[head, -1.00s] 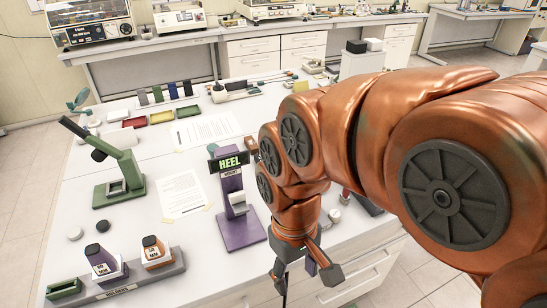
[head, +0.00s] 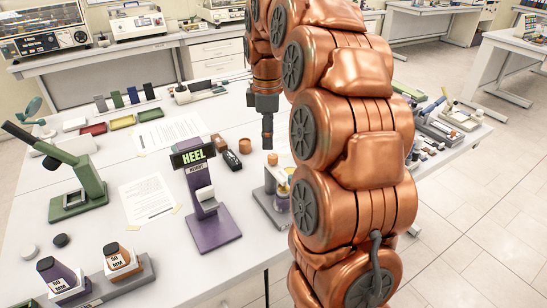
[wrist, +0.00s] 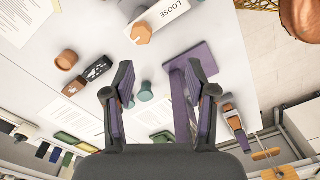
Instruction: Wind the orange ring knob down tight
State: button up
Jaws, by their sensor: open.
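An orange-brown round knob (wrist: 141,33) sits by a white plate marked LOOSE (wrist: 174,12) at the top of the wrist view. In the head view an orange cap (head: 285,160), likely the same knob, tops a grey-based fixture (head: 277,204), partly hidden by my arm. My gripper (head: 267,147) hangs pointing down over the table, behind the fixture in the head view. In the wrist view its two fingers (wrist: 166,88) are spread apart with nothing gripped. The knob lies beyond the fingertips, apart from them.
The purple HEEL stand (head: 208,200) is left of the fixture. A loose brown cylinder (wrist: 67,60) and a black device (wrist: 98,68) lie nearby. A green press (head: 75,180) stands at the left.

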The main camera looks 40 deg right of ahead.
aim_at(273, 156)
jog(key=shift+w+d+f+n, duration=0.15)
jog(key=shift+w+d, duration=0.2)
jog(key=shift+d, duration=0.3)
jog(key=shift+w+d+f+n, duration=0.15)
jog(key=shift+w+d, duration=0.15)
jog(key=shift+d, duration=0.3)
jog(key=shift+f+p, duration=1.2)
jog(key=shift+f, duration=2.55)
grip_shut()
